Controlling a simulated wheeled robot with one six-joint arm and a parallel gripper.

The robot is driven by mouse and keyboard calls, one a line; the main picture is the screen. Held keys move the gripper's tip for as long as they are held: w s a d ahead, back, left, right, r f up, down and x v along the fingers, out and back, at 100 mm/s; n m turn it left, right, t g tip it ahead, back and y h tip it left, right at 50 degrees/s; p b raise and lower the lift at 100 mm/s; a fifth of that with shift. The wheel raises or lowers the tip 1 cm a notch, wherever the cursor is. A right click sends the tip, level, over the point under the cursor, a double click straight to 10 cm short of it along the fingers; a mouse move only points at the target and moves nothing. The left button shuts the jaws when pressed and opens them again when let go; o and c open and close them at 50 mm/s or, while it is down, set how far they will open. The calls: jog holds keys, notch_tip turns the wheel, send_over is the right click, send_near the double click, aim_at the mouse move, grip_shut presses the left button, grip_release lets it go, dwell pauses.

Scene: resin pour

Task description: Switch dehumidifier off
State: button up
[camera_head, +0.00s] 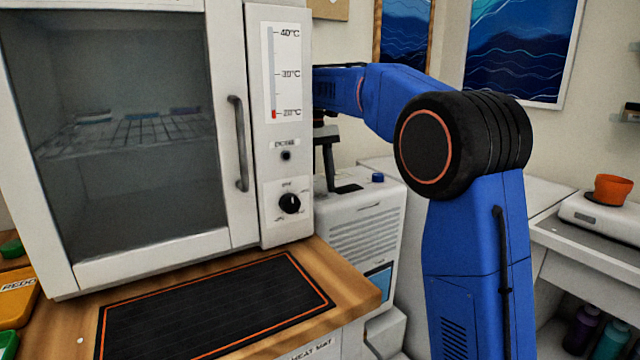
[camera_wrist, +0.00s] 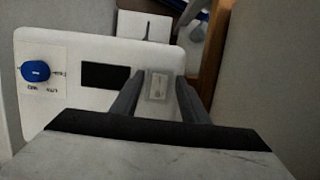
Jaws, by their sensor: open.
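The dehumidifier (camera_head: 365,232) is the white vented box right of the cabinet, with a blue knob (camera_head: 378,177) on top. My gripper (camera_head: 340,186) is over its top, partly hidden by the cabinet. In the wrist view, its white top panel (camera_wrist: 85,45) carries the blue knob (camera_wrist: 35,72) at left, a dark rectangle (camera_wrist: 106,76), and a small pale switch-like plate (camera_wrist: 157,85). My gripper (camera_wrist: 158,88) is open, one finger on each side of that plate, with nothing held. I cannot tell whether the fingertips touch the panel or which way the switch stands.
A glass-door cabinet (camera_head: 222,130) with a temperature scale and black dial (camera_head: 289,203) stands close at left. A black heat mat (camera_head: 215,310) lies on the wooden counter (camera_head: 350,275). An orange cup (camera_head: 613,189) sits on a scale (camera_head: 600,214) at right.

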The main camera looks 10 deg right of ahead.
aim_at(319, 192)
jog(key=v, duration=0.7)
jog(key=shift+r, duration=0.2)
jog(key=shift+d, duration=0.1)
jog(key=s+d+f+m+t+y, duration=0.1)
jog(key=s+d+f+t, duration=0.2)
jog(key=s, duration=0.7)
jog(key=s+d+f+m+t, duration=0.15)
jog(key=s+d, duration=0.25)
jog(key=s, duration=0.6)
jog(key=s+d+f+m+t, duration=0.1)
jog(key=s+d+f+t, duration=0.2)
jog(key=s+f, duration=1.7)
jog(key=shift+d+f, duration=0.35)
jog(key=shift+d, duration=0.1)
